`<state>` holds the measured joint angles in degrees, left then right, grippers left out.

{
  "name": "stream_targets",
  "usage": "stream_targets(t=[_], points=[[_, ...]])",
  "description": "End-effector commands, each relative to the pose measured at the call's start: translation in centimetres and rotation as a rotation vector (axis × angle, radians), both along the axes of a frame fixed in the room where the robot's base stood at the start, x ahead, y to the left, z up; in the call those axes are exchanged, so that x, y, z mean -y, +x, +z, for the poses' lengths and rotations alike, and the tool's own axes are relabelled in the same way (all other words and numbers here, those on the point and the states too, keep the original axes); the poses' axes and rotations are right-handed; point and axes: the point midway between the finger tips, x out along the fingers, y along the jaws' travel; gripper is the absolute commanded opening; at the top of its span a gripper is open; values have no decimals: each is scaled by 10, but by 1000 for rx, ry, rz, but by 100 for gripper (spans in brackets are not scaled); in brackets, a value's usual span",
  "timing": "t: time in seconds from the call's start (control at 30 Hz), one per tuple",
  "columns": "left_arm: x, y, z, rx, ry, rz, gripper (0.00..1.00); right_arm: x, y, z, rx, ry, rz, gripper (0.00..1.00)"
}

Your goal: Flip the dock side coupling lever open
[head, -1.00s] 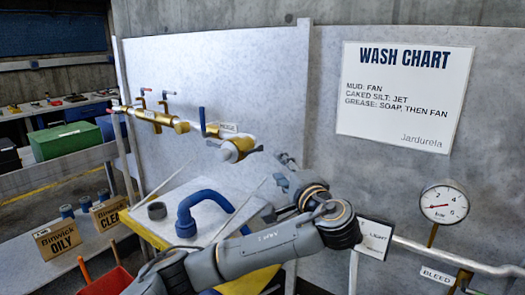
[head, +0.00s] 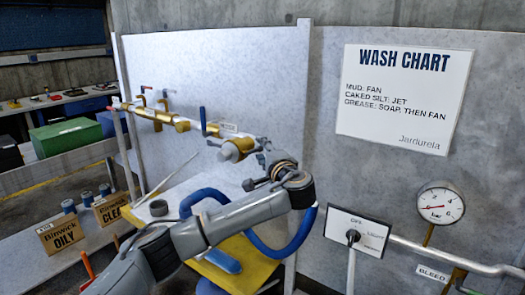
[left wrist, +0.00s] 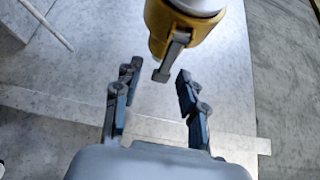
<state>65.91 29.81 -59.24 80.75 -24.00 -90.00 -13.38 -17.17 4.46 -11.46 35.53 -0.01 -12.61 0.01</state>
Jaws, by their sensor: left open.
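The brass coupling (head: 236,149) sits at the near end of the pipe run on the back panel. In the left wrist view it shows as a yellow-gold body (left wrist: 175,28) with a grey lever (left wrist: 171,58) reaching down from it. My left gripper (head: 258,170) is just right of and below the coupling. In the left wrist view its open fingers (left wrist: 158,72) stand on either side of the lever's tip, with visible gaps. I cannot tell whether the tip is at finger depth. My right gripper is not in view.
A blue hose (head: 308,232) loops behind my left arm, by the yellow-edged bench (head: 262,262). A selector panel (head: 372,236) with a handle and a pressure gauge (head: 440,205) are at right.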

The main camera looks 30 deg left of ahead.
Motion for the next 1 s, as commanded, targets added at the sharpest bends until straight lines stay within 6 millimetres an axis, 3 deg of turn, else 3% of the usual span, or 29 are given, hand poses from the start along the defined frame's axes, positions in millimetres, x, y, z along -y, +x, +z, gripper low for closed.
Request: stream_targets(t=[0.07, 0.27, 0.3, 0.67, 1.0], points=[[0, 0, 0, 0, 0, 0, 42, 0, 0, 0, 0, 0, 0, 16], [0, 0, 0, 0, 0, 0, 3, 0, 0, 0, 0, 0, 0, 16], [0, 0, 0, 0, 0, 0, 0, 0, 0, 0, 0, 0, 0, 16], [1, -2, -1, -1, 1, -39, 0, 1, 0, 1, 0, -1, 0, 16], [9, -11, -1, -1, 1, -262, 0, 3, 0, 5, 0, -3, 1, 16]])
